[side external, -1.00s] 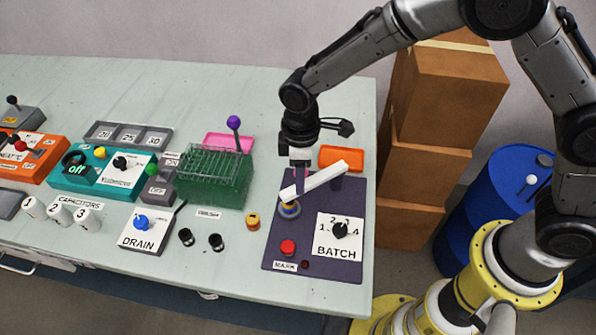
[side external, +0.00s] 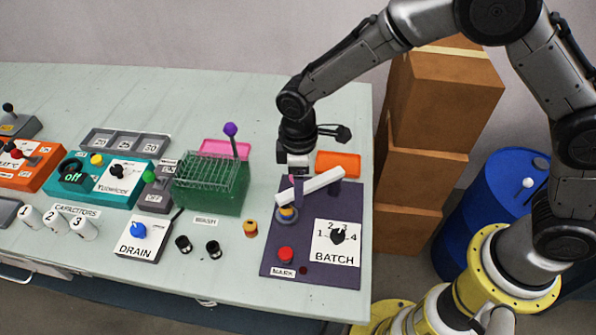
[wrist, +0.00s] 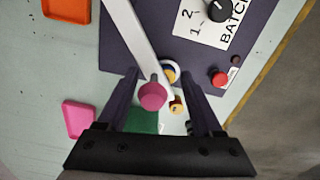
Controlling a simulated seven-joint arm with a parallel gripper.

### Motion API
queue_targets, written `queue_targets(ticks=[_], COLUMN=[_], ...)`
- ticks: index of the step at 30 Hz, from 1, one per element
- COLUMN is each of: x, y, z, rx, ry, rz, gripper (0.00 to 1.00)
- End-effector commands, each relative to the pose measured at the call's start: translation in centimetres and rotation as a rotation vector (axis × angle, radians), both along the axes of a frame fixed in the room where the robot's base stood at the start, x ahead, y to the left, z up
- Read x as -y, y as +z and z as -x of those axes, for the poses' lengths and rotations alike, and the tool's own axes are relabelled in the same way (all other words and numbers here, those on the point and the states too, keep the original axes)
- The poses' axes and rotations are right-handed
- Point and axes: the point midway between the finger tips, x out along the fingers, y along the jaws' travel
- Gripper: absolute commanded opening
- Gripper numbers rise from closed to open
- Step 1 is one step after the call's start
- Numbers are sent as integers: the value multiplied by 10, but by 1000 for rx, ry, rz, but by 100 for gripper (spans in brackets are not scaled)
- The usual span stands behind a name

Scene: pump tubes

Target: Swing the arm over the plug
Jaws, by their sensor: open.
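My gripper (side external: 297,192) is over this near end. Its fingers (wrist: 162,90) are open, one on each side of the knob in the wrist view; contact cannot be told. The plug (side external: 287,214), blue and yellow, is at the bar's near end. It shows partly hidden beside the bar (wrist: 171,72) in the wrist view.
The purple board (side external: 275,235) also carries a red button (side external: 285,254) and the BATCH dial (side external: 338,236). A green rack (side external: 208,188) stands left of my gripper. An orange tray (side external: 338,163) lies behind the board. A small yellow object (side external: 250,228) is to the left.

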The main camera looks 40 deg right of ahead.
Motion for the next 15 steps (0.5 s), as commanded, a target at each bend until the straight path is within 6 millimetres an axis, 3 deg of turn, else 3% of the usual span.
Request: queue_targets(ticks=[5, 15], x=[0, -1], y=[21, 96], z=[-1, -1], rx=[2, 7], ry=[-1, 0], rz=[-1, -4], gripper=[70, 70])
